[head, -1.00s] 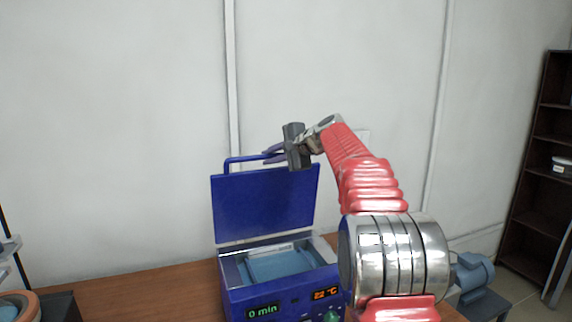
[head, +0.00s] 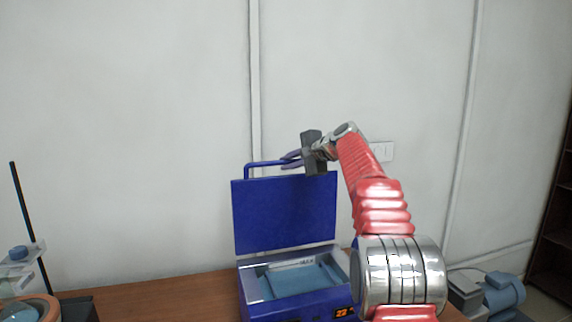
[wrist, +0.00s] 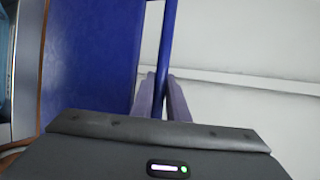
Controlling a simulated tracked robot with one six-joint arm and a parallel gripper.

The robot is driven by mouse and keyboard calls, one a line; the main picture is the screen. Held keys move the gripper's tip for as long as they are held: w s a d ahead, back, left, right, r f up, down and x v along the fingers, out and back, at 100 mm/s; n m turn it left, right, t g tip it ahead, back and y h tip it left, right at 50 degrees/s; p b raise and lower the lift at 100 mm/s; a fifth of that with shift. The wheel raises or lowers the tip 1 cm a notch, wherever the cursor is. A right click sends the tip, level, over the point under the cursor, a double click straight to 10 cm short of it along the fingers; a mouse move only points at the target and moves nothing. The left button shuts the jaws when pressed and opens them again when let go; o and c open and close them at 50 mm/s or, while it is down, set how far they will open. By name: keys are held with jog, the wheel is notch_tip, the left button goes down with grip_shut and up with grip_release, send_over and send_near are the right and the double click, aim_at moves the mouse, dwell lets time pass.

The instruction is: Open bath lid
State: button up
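The blue bath (head: 300,296) stands on the table with its lid (head: 285,214) raised, standing roughly upright at the back. Its basin shows pale blue inside. The lid's bar handle (head: 262,163) runs along the top edge; it also shows as a blue bar in the wrist view (wrist: 167,40). My gripper (head: 290,160) is at the right part of the handle. In the wrist view my gripper's two purple-grey fingers (wrist: 161,95) lie close on either side of the bar and appear shut on it. The exact contact is partly hidden.
The brown table (head: 170,297) is clear left of the bath. A dark stand (head: 28,215) and a blue-capped bottle (head: 18,254) are at the far left. A grey-blue motor-like device (head: 495,293) is at the lower right. A wall is behind the lid.

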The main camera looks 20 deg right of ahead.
jog(key=o, duration=0.4)
jog(key=shift+o, duration=0.2)
jog(key=shift+s, duration=0.1)
jog(key=v, duration=1.3)
jog(key=shift+s, duration=0.25)
jog(key=shift+d+r, duration=0.1)
